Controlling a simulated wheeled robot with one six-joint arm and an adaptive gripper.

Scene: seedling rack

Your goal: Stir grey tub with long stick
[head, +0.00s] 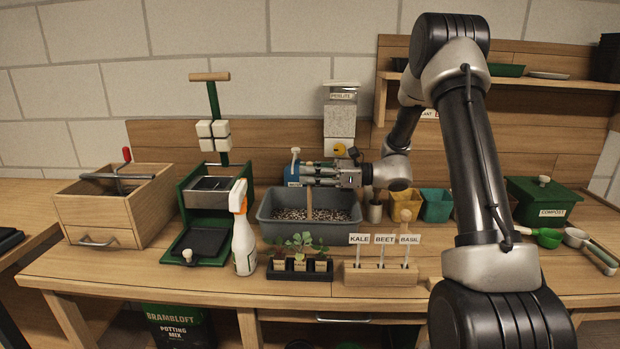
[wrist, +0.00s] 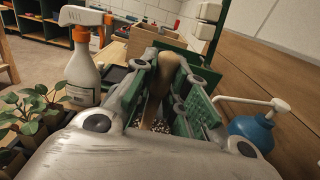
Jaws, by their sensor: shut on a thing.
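The grey tub (head: 345,231) stands on the bench and holds a speckled grey and white mix (head: 285,214). My gripper (head: 308,172) is above the tub, pointing left, and is shut on the long wooden stick (head: 309,200). The stick hangs about upright with its lower end down at the mix; whether it goes into the mix I cannot tell for sure. In the wrist view the stick (wrist: 165,85) shows between the green finger pads, with a little of the mix below it.
A spray bottle (head: 243,235), a seedling tray (head: 299,272) and a label holder (head: 380,274) stand in front of the tub. The green press (head: 190,220) is at left. A blue pump bottle (wrist: 250,130) is close beside my gripper. Coloured pots (head: 436,205) stand at right.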

